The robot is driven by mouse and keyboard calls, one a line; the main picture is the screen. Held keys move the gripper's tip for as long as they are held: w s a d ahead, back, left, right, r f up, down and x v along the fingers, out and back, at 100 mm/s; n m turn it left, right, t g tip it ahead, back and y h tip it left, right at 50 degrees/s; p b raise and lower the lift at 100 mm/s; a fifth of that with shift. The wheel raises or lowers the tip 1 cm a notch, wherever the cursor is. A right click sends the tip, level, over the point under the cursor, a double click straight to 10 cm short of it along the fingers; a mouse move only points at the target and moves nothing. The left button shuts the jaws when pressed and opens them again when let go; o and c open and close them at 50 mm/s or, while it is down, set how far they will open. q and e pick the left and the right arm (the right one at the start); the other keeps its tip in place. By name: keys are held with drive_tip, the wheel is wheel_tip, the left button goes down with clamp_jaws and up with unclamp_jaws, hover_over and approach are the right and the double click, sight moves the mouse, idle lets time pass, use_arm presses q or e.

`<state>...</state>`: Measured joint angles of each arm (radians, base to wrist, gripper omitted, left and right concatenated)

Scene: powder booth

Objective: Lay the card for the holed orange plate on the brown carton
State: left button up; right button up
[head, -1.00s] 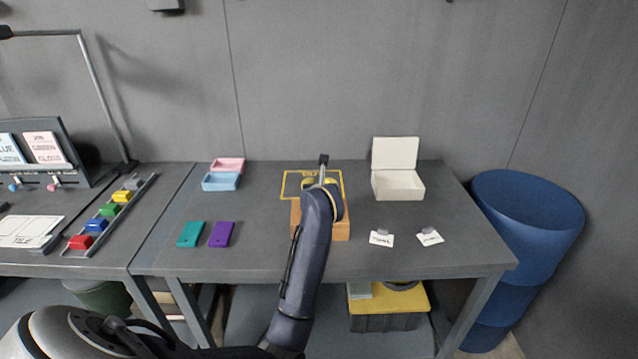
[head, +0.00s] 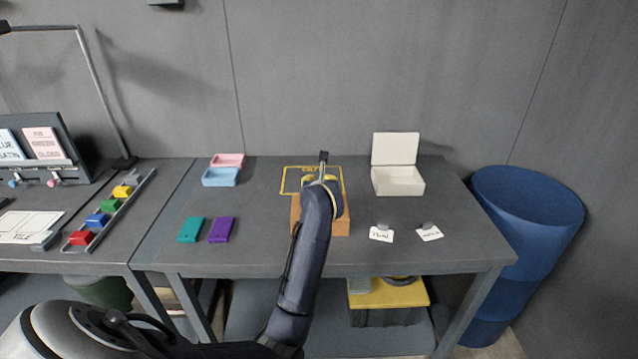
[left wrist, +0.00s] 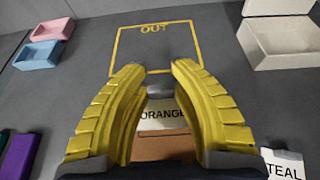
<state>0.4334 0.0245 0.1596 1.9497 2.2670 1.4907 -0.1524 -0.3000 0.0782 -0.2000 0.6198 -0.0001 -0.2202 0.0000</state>
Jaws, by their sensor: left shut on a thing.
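My left gripper (left wrist: 157,85) has yellow fingers and is shut on the small grey grip of a white card lettered ORANGE (left wrist: 163,118). The card is over or on the brown carton (left wrist: 165,149); I cannot tell whether it touches the top. In the head view the left gripper (head: 321,179) is at the carton's far side, and my arm hides the card and much of the carton (head: 341,224). No holed orange plate shows. My right gripper is not in view.
A TEAL card (head: 381,235) and another card (head: 430,233) lie right of the carton. Teal (head: 190,229) and purple (head: 221,229) plates lie left. Behind is a yellow OUT outline (head: 284,181). A white open box (head: 398,187) and pink (head: 228,160) and blue (head: 220,178) trays stand farther back.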

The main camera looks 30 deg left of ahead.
use_arm(q)
drive_tip(key=shift+f, duration=1.3)
idle(1.3)
drive_tip(key=o, duration=1.1)
drive_tip(key=shift+c, duration=0.2)
drive_tip(key=shift+s, duration=0.1)
